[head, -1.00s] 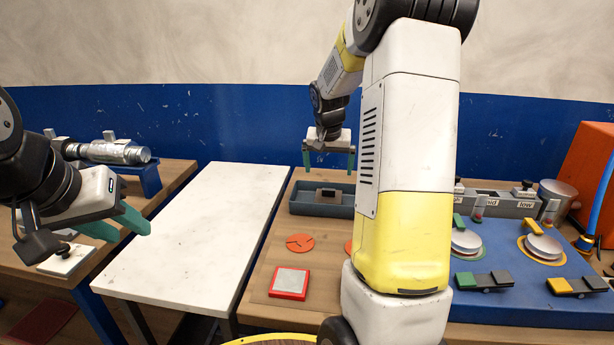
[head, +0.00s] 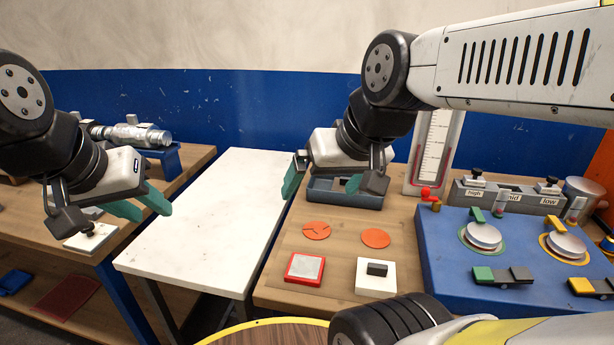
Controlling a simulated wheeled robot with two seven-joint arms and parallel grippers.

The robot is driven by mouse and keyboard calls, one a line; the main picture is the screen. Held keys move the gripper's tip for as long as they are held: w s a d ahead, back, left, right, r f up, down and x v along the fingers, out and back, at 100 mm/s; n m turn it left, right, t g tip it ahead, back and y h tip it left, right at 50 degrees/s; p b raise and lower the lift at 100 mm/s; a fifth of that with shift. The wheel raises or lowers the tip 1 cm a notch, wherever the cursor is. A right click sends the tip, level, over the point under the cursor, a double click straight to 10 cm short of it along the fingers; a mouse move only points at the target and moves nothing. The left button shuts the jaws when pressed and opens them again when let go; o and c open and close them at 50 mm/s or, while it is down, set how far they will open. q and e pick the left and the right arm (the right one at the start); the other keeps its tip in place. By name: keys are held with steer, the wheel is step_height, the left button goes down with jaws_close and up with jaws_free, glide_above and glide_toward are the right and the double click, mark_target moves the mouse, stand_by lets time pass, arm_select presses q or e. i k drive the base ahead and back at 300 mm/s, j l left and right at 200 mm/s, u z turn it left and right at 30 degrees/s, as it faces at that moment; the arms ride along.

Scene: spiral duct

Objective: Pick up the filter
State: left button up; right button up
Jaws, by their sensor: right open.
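A flat square with a red frame and a grey middle (head: 305,269) looks like the filter. It lies on the near left part of the wooden bench (head: 283,232). My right gripper (head: 322,182) is open and empty, with its teal fingers wide apart. In the picture it is above and behind the red-framed square, in front of the grey-blue tray (head: 345,199), and clear of the square. The gripper hides part of the tray and what may lie in it. My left gripper (head: 148,207) is at the left, fingers apart and empty, far from the square.
Two orange discs (head: 375,238) and a white square with a black block (head: 376,287) lie near the filter. A blue panel with knobs and levers (head: 450,265) stands right. A white table (head: 205,220) is clear. A gauge board (head: 433,150) stands at the back.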

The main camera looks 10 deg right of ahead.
mark_target(377, 279)
steer(key=z, duration=1.35)
